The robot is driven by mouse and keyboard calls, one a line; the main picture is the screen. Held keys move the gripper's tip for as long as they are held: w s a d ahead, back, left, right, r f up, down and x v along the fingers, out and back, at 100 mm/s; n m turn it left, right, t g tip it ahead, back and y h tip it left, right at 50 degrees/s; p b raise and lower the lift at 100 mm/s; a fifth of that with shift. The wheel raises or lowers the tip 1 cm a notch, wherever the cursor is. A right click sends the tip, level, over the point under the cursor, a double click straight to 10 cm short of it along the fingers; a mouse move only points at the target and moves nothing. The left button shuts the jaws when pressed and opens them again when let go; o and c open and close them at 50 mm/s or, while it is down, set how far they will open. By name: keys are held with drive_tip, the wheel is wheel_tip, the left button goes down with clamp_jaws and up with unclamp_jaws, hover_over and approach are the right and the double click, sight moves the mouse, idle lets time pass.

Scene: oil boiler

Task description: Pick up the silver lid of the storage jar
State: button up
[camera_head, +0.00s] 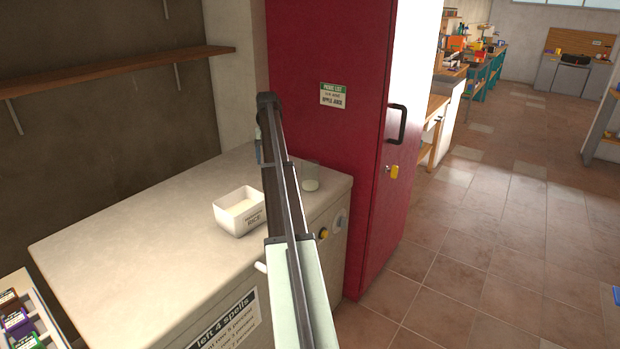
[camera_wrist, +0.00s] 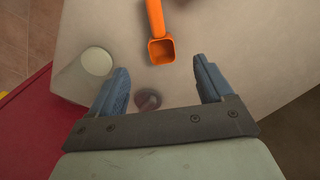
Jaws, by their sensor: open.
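My gripper (camera_wrist: 161,66) is open above the counter, with its two blue fingers spread apart in the wrist view. A small round, shiny, reddish-grey thing (camera_wrist: 148,99), which looks like the silver lid, lies below and between the fingers, nearer the left one. Nothing is held. The clear storage jar (camera_head: 311,177) with whitish contents stands at the counter's right end near the red cabinet. The jar (camera_wrist: 97,62) also shows left of the fingers in the wrist view, with no lid visible on it. In the head view my arm hides the lid and most of the gripper.
An orange scoop (camera_wrist: 159,48) lies ahead of the fingers. A white box labelled RICE (camera_head: 239,211) stands on the pale counter (camera_head: 130,231), left of my arm. A tall red cabinet (camera_head: 325,60) rises beside the counter's right end. The counter's left part is clear.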

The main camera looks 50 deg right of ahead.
drive_tip(key=o, duration=0.4)
drive_tip(key=w+d+n+h, duration=0.2)
drive_tip(key=w+d+n, duration=0.3)
drive_tip(key=n, duration=0.8)
drive_tip(key=w+d+n+h, duration=0.25)
drive_tip(key=d+n, duration=0.45)
drive_tip(key=n, duration=0.7)
drive_tip(key=x, duration=0.7)
drive_tip(key=shift+s+d+f, duration=0.1)
drive_tip(key=shift+s+f, duration=0.05)
drive_tip(key=shift+f, duration=0.2)
drive_tip(key=shift+a+x, duration=0.1)
drive_tip(key=shift+x, duration=1.35)
drive_tip(key=shift+a+x, duration=0.15)
drive_tip(key=shift+x, duration=1.3)
